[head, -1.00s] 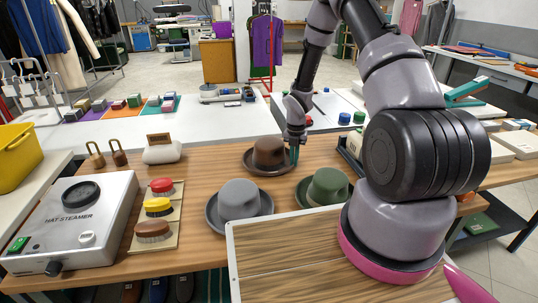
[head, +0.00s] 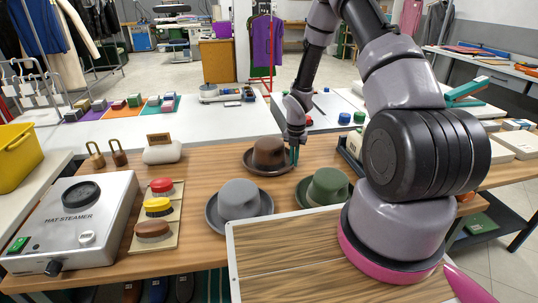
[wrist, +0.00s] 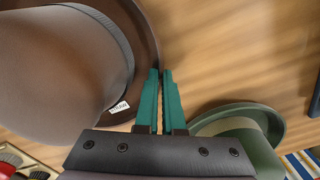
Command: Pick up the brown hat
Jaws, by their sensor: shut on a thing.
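The brown hat (head: 268,152) sits upright on the wooden table, behind the grey and green hats. It fills the upper left of the wrist view (wrist: 60,60), with a small white label on its band. My gripper (head: 294,155) is at the right edge of its brim, fingers pointing down. In the wrist view the teal fingers (wrist: 161,75) are close together with the brim's edge at their tips, so the gripper is shut on the brim. How much brim lies between the fingers is hidden.
A grey hat (head: 239,201) and a green hat (head: 327,186) stand in front on the table.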

